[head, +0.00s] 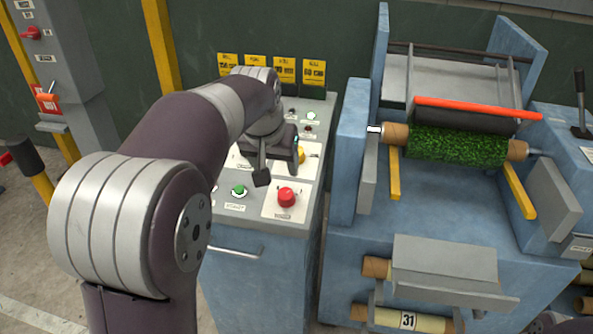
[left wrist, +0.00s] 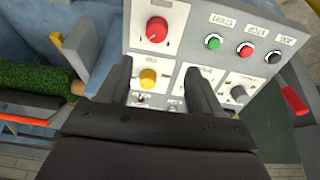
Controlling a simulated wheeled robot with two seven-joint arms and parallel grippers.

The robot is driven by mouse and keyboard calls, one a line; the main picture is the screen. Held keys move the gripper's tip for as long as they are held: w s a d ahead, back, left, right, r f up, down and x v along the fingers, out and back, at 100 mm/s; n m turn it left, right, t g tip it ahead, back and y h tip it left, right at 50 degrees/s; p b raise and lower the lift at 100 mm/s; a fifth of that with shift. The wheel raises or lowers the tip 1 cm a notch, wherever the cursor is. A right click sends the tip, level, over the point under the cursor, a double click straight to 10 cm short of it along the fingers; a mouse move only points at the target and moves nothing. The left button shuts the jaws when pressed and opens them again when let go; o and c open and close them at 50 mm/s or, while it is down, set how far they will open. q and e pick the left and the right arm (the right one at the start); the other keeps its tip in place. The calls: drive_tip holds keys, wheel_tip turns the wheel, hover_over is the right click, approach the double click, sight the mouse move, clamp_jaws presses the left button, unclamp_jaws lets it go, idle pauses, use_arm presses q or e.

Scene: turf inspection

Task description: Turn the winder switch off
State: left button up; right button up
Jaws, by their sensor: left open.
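The control panel (head: 223,206) tops a blue-grey cabinet, and its face also shows in the left wrist view (left wrist: 190,48). My left gripper (head: 279,167) is over the panel, open and empty. In the left wrist view its fingers (left wrist: 156,76) stand either side of a yellow knob (left wrist: 148,79) and a small toggle switch (left wrist: 141,100). Both controls are between the fingers; contact cannot be told. The labels near them are too small to read, so I cannot tell which is the winder switch. My right gripper is not in view.
A large red button (head: 286,196) and a green button (head: 239,190) sit at the panel's near edge. The turf roll machine (head: 352,130) stands right of the cabinet, across a narrow gap.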

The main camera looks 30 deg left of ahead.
sight(284, 195)
use_arm(q)
drive_tip(key=x, duration=0.3)
drive_tip(key=b+x, duration=0.1)
drive_tip(key=x, duration=0.2)
drive_tip(key=s+x, duration=0.1)
drive_tip(key=x, duration=0.2)
drive_tip(key=shift+w+d+f, duration=0.2)
drive_tip(key=shift+d+f, duration=0.2)
drive_tip(key=shift+f, duration=0.1)
drive_tip(key=shift+d+f, duration=0.15)
drive_tip(key=shift+f, duration=0.4)
drive_tip(key=shift+w+f, duration=0.15)
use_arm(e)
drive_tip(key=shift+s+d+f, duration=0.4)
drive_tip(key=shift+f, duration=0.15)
use_arm(q)
drive_tip(key=c, duration=1.1)
drive_tip(key=shift+o, duration=0.2)
